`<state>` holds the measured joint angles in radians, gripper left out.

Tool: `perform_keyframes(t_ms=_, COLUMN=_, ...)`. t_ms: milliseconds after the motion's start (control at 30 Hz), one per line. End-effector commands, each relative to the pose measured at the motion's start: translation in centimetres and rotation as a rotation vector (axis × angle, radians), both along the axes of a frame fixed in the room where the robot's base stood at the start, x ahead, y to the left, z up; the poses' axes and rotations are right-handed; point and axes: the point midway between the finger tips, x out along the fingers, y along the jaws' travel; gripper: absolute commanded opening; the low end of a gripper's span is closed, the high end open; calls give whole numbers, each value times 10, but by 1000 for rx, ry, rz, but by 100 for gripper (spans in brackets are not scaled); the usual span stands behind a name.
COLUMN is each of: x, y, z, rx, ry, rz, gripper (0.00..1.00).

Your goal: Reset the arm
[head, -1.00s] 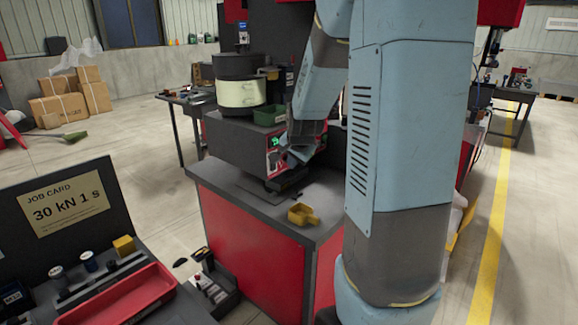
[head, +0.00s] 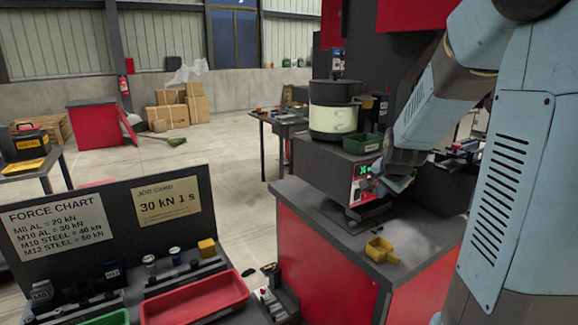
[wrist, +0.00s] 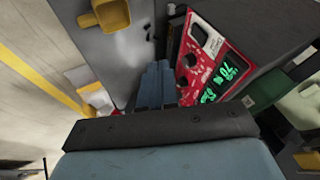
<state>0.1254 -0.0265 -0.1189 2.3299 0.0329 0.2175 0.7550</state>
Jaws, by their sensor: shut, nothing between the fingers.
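My gripper (head: 400,182) is at the end of my blue arm, in front of the right part of the feeder's control box (head: 335,172), above the grey bench top. In the wrist view its blue fingers (wrist: 156,86) are together with nothing between them. The box's red panel (wrist: 207,58), with a knob and green digits, is just to the right of the fingers there. I cannot tell whether they touch it. The panel also shows in the head view (head: 366,178), partly beside my gripper.
A yellow scoop (head: 380,251) lies on the bench (head: 325,212). The bowl feeder (head: 334,110) and a green bin (head: 362,143) stand on the box. At the lower left are a red tray (head: 195,298) and a board with a job card (head: 168,200). Open floor lies behind.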

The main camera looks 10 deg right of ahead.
Motion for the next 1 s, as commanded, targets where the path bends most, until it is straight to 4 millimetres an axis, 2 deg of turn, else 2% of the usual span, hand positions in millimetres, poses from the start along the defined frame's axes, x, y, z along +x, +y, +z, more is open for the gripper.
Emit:
perform_keyframes(t_ms=167, x=-26, y=21, z=25, rx=-39, ry=17, rz=108, gripper=0)
perform_keyframes(t_ms=400, x=-83, y=58, z=64, rx=-128, ry=60, rz=326, gripper=0)
perform_keyframes(t_ms=600, x=-136, y=83, z=87, rx=-210, ry=93, rz=508, gripper=0)
perform_keyframes(t_ms=900, x=-217, y=111, z=106, rx=-341, ry=141, rz=769, gripper=0)
perform_keyframes(t_ms=1000, x=-238, y=116, z=108, rx=-375, ry=154, rz=833, gripper=0)
